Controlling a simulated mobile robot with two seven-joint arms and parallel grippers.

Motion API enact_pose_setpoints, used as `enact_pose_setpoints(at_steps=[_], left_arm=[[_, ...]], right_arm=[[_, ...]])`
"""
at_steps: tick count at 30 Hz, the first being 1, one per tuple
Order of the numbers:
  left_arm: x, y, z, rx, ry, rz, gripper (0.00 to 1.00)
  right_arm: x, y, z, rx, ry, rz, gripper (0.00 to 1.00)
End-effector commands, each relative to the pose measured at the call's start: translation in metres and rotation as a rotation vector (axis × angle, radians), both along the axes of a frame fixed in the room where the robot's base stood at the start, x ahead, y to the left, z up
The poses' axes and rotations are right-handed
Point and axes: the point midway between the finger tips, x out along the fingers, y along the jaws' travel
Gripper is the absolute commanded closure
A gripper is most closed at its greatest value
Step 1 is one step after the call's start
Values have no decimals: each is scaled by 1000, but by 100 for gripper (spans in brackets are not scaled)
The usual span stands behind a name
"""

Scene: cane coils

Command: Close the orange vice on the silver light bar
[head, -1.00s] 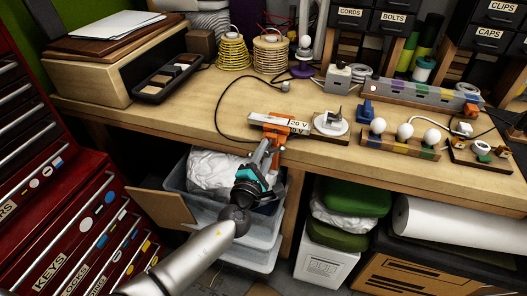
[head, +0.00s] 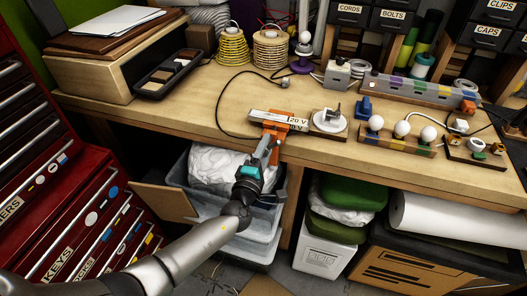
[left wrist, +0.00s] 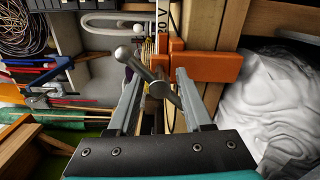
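The orange vice (head: 276,126) is at the front edge of the workbench. It also shows in the left wrist view (left wrist: 205,66). The silver light bar (head: 262,115) with a "20 V" label lies at its top. In the left wrist view, the vice's metal handle (left wrist: 136,66), with a ball end, slants between the fingers of my left gripper (left wrist: 160,78). These fingers are apart, one on each side of the handle; I cannot tell whether they touch it. In the head view, my left gripper (head: 267,150) is just below the vice. My right gripper is not in view.
A round white fitting on a wooden base (head: 328,121) stands just right of the vice. A board with white bulbs (head: 400,141) is farther right. Plastic bins (head: 207,212) sit under the bench below the gripper. A red tool cabinet (head: 60,200) is at left.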

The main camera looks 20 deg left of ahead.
Motion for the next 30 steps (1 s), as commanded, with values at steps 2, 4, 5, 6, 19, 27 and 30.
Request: enact_pose_setpoints(at_steps=[2,4,5,6,19,27,30], left_arm=[[0,0,0,-1,0,0,40],[0,0,0,-1,0,0,40],[0,0,0,-1,0,0,40],[0,0,0,-2,0,0,40],[-29,1,1,-1,2,0,40],[-56,2,1,-1,1,-1,40],[-63,2,1,-1,1,0,40]], right_arm=[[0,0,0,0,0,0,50],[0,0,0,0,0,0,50],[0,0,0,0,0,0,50],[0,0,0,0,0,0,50],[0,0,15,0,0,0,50],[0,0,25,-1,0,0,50],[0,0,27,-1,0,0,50]])
